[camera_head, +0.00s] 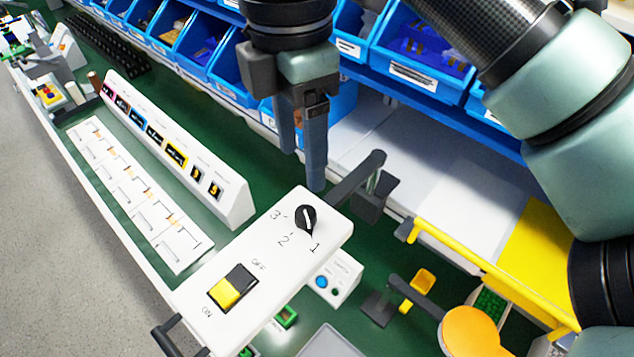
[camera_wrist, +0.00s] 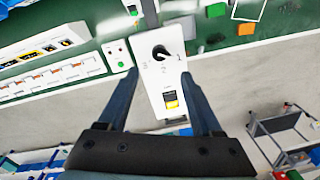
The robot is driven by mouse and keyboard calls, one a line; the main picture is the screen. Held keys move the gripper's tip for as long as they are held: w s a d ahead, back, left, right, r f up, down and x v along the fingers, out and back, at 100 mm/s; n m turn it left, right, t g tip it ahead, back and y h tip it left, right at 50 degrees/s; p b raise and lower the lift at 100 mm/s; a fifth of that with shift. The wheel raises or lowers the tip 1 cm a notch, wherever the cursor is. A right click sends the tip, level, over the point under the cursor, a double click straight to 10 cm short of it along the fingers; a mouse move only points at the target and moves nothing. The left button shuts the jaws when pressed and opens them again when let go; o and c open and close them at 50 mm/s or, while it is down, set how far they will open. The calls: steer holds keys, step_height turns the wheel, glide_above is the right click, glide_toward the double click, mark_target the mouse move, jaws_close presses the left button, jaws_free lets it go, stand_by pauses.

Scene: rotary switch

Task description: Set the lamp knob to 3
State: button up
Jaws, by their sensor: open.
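The lamp knob (camera_head: 306,219) is a black rotary knob with a white line, on the far end of a white switch box (camera_head: 262,250). The marks 3, 2 and 1 are printed beside it, and its pointed end faces the 1. The knob also shows in the wrist view (camera_wrist: 160,52), near the top of the box. My gripper (camera_head: 302,170) is above and behind the knob in the head view, apart from it. In the wrist view my gripper (camera_wrist: 160,74) is open and empty, with one finger on each side of the box.
A black and yellow ON/OFF rocker switch (camera_head: 232,287) sits on the same box. A black clamp arm (camera_head: 357,178) stands close behind the knob. Blue bins (camera_head: 427,55) line the back. A white labelled strip (camera_head: 180,150) lies to the left on the green bench.

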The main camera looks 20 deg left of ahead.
mark_target(306, 211)
steer(key=f+p, duration=0.1)
steer(key=f, duration=0.4)
steer(key=f+p, duration=0.1)
steer(key=f, duration=0.3)
steer(key=shift+d+f, duration=0.2)
steer(key=shift+f, duration=0.15)
steer(key=shift+s, duration=0.1)
jaws_close()
